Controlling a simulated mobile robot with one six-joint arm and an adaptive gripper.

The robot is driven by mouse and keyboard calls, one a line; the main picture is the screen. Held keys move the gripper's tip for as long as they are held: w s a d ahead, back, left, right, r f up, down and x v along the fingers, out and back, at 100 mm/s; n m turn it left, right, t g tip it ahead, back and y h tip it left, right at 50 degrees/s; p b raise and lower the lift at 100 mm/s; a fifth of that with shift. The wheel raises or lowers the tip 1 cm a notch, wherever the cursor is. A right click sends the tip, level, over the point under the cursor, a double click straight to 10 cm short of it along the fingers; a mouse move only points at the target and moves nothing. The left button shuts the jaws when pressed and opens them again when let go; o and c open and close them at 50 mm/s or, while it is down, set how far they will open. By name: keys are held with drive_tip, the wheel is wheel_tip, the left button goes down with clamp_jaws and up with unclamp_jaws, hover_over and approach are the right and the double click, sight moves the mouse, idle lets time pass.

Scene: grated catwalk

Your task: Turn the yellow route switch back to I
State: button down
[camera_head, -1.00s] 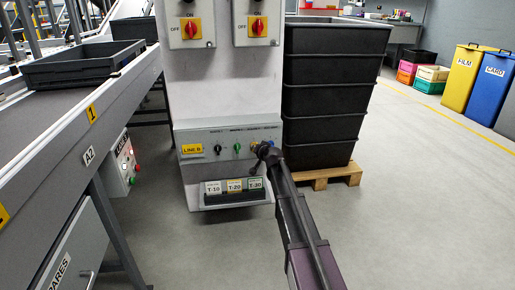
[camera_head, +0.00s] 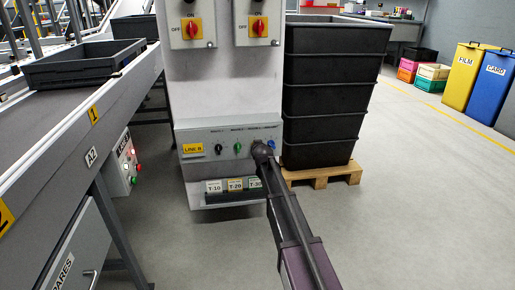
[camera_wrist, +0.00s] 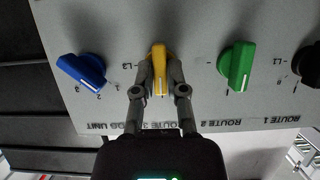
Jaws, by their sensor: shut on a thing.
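The yellow route switch (camera_wrist: 159,62) is a knob on the grey control panel (camera_wrist: 205,35). In the wrist view its grip stands nearly upright in the picture, with a white line on its lower part. My gripper (camera_wrist: 159,80) is shut on it, one finger on each side. In the head view my gripper (camera_head: 261,149) is at the panel and hides the yellow switch. The lettering below the switch in the wrist view is upside down and partly covered by my fingers.
A green knob (camera_wrist: 237,66) and a black knob (camera_wrist: 309,64) sit right of the yellow one in the wrist view, a blue knob (camera_wrist: 82,72) left. Tags in a holder (camera_head: 233,199) hang below the panel. Black crates (camera_head: 335,95) stand on a pallet at right.

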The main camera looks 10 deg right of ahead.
idle(0.4)
drive_tip(key=c, duration=0.7)
unclamp_jaws()
drive_tip(key=shift+w+f, duration=0.1)
drive_tip(key=s+r+g+p, duration=0.2)
drive_tip(key=s+g+p, duration=0.35)
drive_tip(key=s, duration=0.95)
drive_tip(key=s+r+g+p, duration=0.2)
drive_tip(key=s+g+p, duration=0.35)
drive_tip(key=s, duration=0.95)
drive_tip(key=s+r+g+p, duration=0.3)
drive_tip(key=s+p, duration=0.4)
drive_tip(key=s, duration=0.8)
drive_tip(key=r+p, duration=2.4)
drive_tip(key=p, duration=0.1)
drive_tip(key=r+p, duration=1.2)
drive_tip(key=r, duration=0.1)
drive_tip(key=shift+w+d, duration=0.1)
drive_tip(key=shift+d, duration=0.3)
